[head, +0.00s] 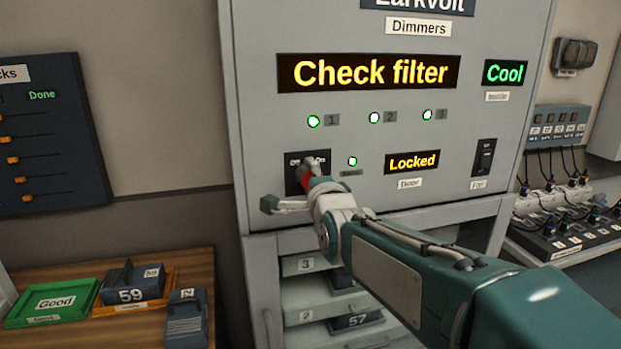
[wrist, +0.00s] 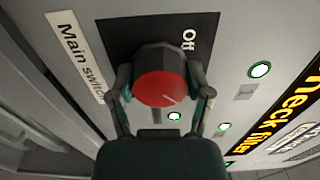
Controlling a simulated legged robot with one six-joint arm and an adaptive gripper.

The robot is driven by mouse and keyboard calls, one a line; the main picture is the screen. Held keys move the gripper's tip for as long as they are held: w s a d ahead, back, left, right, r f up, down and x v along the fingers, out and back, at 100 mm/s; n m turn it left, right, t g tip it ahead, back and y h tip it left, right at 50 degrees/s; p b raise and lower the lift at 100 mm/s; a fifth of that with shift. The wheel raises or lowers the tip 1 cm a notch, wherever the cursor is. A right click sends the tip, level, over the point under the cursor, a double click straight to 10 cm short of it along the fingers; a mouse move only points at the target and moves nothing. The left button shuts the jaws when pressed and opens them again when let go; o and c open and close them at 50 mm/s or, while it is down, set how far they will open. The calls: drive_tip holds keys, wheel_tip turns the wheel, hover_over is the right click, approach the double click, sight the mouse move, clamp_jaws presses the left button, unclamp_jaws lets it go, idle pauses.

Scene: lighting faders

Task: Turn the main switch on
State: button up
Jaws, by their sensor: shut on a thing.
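The main switch is a dark knob with a red face (wrist: 160,90) and a small pale mark, on a black plate (wrist: 112,35) marked Off. A label reading Main switch (wrist: 78,50) is beside the plate in the wrist view. My gripper (wrist: 161,76) is shut on the knob, one finger on each side. In the head view the plate (head: 293,182) sits low on the left of the grey cabinet, with Off and On lettering at its top. My gripper and wrist (head: 308,184) cover most of the knob there. The knob's exact setting is hard to tell.
The cabinet (head: 450,120) shows Check filter, Cool and Locked signs. Three numbered green lights are lit, and a small green light (head: 352,161) glows right of the switch. A rocker switch (head: 484,157) is farther right. A wooden table (head: 60,270) with trays stands lower left.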

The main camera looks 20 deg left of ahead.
drive_tip(key=shift+f, duration=0.15)
drive_tip(key=o, duration=1)
drive_tip(key=shift+w, duration=0.1)
drive_tip(key=shift+o, duration=0.7)
drive_tip(key=shift+a, duration=0.1)
drive_tip(key=shift+s+d, duration=0.3)
drive_tip(key=v, duration=1.1)
drive_tip(key=shift+s+a, duration=0.1)
drive_tip(key=shift+a, duration=0.05)
